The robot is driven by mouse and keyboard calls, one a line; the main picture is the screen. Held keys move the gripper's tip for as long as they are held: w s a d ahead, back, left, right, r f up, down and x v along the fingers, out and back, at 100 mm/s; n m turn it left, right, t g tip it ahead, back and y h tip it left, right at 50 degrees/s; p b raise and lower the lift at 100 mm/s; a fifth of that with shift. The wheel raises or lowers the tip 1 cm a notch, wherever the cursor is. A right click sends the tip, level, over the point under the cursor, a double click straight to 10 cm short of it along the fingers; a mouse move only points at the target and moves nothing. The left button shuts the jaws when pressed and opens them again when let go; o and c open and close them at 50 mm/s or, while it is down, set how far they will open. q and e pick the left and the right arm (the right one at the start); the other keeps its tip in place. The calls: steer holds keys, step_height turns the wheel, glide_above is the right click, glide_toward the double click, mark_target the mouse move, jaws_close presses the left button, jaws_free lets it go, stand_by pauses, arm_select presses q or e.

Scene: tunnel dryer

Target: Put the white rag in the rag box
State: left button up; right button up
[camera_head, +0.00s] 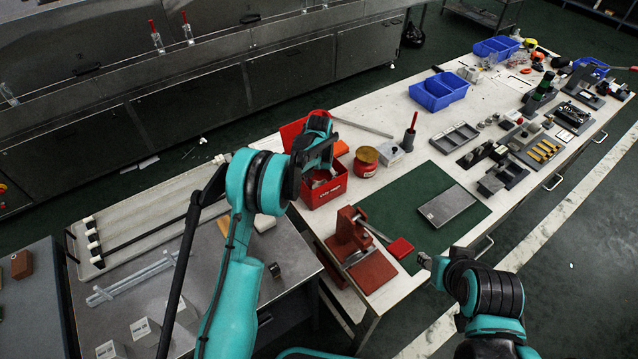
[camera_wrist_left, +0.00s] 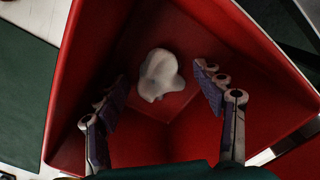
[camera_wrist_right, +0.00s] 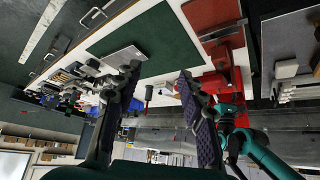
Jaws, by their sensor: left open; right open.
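The white rag (camera_wrist_left: 160,75) lies crumpled on the floor of the red rag box in the left wrist view. The red rag box (camera_head: 325,192) stands on the white bench in the head view, with its red lid raised at the back; its wall fills much of the left wrist view (camera_wrist_left: 235,50). My left gripper (camera_wrist_left: 165,88) is open and points down into the box, its fingers on either side of the rag with gaps to both. The rag is hidden in the head view. My right gripper (camera_head: 424,262) is open and empty, in front of the bench; it also shows in the right wrist view (camera_wrist_right: 160,85).
A grey plate (camera_head: 447,205) lies on the green mat (camera_head: 412,184). Blue bins (camera_head: 439,92) stand farther back.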

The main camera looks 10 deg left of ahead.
arm_select(q)
steer(key=shift+r, duration=0.35)
step_height(320, 180, up, 12)
steer(key=f+p, duration=0.1)
steer(key=p, duration=0.2)
step_height(320, 180, up, 9)
steer(key=t, duration=0.1)
glide_above(319, 184)
steer(key=s+a, duration=0.1)
steer(key=s, duration=0.4)
steer(key=s+a+r+t, duration=0.1)
steer(key=s+r+t, duration=0.1)
steer(key=s+r, duration=0.6)
steer(key=s+a+f+t, duration=0.1)
steer(key=s+t, duration=0.1)
steer(key=s, duration=0.8)
steer(key=s+f+t, duration=0.1)
steer(key=s+t, duration=0.1)
steer(key=s, duration=0.9)
steer(key=shift+a+f, duration=0.35)
steer(key=shift+f, duration=0.05)
steer(key=shift+s, duration=0.1)
